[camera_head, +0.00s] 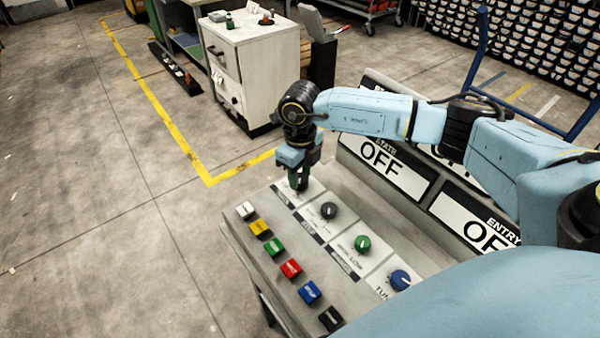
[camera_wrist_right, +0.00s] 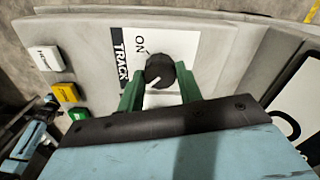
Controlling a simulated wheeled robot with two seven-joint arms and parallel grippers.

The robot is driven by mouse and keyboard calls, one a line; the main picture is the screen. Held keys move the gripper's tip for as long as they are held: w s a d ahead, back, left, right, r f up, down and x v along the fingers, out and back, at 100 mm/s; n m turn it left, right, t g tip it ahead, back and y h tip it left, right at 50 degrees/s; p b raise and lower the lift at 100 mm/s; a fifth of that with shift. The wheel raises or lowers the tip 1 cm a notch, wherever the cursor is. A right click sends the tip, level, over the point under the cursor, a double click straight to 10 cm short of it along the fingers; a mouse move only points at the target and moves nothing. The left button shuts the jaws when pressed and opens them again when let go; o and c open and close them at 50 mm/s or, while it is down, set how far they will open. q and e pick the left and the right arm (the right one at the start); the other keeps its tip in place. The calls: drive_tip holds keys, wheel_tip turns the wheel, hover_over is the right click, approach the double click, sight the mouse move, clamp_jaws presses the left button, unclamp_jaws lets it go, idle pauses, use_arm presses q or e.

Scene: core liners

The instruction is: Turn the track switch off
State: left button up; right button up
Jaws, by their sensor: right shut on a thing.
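The track switch is a round black knob (camera_wrist_right: 160,72) on a white plate (camera_wrist_right: 180,46) marked "TRACK" and "ON" in the right wrist view. A light mark on the knob points toward its lower left, away from the word ON. My right gripper (camera_wrist_right: 161,92) has its green fingers on both sides of the knob and is shut on it. My left gripper is not in view.
Other knobs, black (camera_head: 329,210), green (camera_head: 363,243) and blue (camera_head: 400,279), sit along the panel. A row of coloured buttons (camera_head: 291,268) runs beside them. Signs reading OFF (camera_head: 385,165) stand behind. A white cabinet (camera_head: 252,65) stands beyond the panel.

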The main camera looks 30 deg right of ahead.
sight(300, 177)
drive_tip(key=o, duration=1)
wheel_tip(300, 177, up, 14)
drive_tip(key=shift+f, duration=0.25)
